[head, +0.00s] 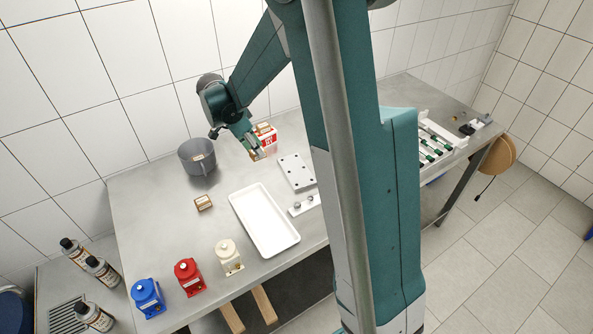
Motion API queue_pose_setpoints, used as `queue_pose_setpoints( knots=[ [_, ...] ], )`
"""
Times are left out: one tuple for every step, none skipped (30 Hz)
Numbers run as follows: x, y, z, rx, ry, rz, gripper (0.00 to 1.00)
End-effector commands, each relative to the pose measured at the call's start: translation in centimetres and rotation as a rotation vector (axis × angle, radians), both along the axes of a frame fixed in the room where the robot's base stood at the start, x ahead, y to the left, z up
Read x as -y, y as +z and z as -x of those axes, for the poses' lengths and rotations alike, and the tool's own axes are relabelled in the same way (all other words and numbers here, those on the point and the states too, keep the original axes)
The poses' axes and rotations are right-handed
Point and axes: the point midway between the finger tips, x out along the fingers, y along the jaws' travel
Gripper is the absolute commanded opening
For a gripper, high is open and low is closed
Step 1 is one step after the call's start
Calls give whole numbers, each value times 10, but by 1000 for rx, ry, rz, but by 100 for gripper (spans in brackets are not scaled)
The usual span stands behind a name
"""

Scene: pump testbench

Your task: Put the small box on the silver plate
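A small brown-and-white box (203,202) sits on the grey table, left of the white tray. A flat silver plate (295,170) with dark holes lies on the table behind the tray, partly hidden by my arm. My gripper (257,152) points down at the back of the table, left of the plate and apart from the small box. It is close against a red-and-white box (268,140) with brown parts. I cannot tell whether the fingers touch this box or hold it, nor how wide they are apart.
A grey pot (197,157) stands left of my gripper. The white tray (235,207) fills the middle. Blue (147,297), red (189,276) and cream (229,257) pumps line the front edge. A small metal block (304,205) is near the plate. Bare table surrounds the small box.

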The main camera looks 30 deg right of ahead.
Motion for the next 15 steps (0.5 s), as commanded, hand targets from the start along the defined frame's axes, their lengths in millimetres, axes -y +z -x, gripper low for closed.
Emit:
queue_pose_setpoints(
  knots=[
    [15,1,5,0,-6,1,12],
    [22,1,7,0,-8,1,12],
    [33,1,10,-1,-9,2,12],
    [41,2,13,0,-10,3,12],
    [48,2,15,0,-11,3,12],
    [59,2,18,0,-11,4,12],
    [66,3,21,0,-12,5,12],
    [73,3,23,0,-13,6,12],
    [82,3,27,0,-14,7,12],
    [88,3,30,-1,-14,8,12],
    [94,4,32,0,-15,8,12],
    [102,4,36,-1,-17,9,12],
    [107,4,38,-1,-16,10,12],
    [112,4,40,-1,-16,10,12],
    [117,5,42,0,-17,11,12]
  ],
)
